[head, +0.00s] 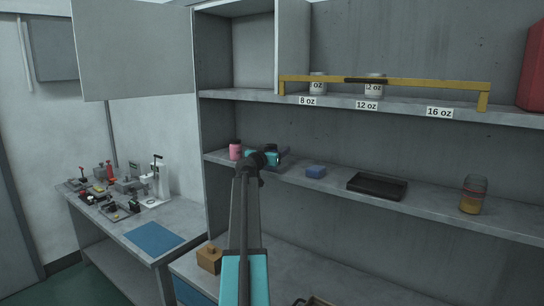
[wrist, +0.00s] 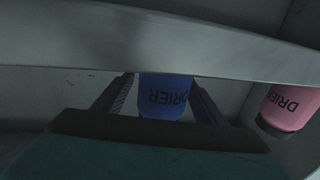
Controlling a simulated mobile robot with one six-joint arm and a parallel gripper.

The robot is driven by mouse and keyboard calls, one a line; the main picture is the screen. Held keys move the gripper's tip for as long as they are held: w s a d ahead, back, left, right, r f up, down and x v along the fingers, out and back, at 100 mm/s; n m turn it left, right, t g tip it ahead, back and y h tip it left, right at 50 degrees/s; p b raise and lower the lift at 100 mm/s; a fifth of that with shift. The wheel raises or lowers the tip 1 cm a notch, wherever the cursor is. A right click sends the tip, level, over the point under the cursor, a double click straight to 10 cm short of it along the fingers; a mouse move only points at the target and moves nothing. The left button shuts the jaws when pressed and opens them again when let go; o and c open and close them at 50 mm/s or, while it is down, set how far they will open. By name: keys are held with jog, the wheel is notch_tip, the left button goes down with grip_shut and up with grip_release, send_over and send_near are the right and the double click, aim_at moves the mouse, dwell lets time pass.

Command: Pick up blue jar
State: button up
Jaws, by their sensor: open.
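The blue jar (wrist: 166,97), marked DRIER, shows upside down in the wrist view. It stands between the two fingers of my gripper (wrist: 161,80), with a finger on each side. My gripper is open, and I cannot tell whether either finger touches the jar. In the head view my gripper (head: 266,157) is at the middle shelf, just right of the pink jar (head: 235,149). There the blue jar is mostly or wholly hidden behind my gripper and arm.
The pink jar, also marked DRIER, is close on the right in the wrist view (wrist: 288,108). A shelf edge (wrist: 160,45) crosses that view.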

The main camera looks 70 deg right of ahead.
jog(key=c, duration=1.2)
jog(key=shift+a+r+b, duration=0.1)
jog(key=shift+r+b, duration=0.05)
jog(key=shift+b, duration=0.25)
jog(key=shift+a+r, duration=0.1)
jog(key=shift+r, duration=0.1)
notch_tip(320, 180, up, 11)
jog(key=b, duration=0.3)
jog(key=w+a+b, duration=0.2)
jog(key=a, duration=0.7)
jog(key=w+a+b, duration=0.3)
jog(key=a, duration=0.7)
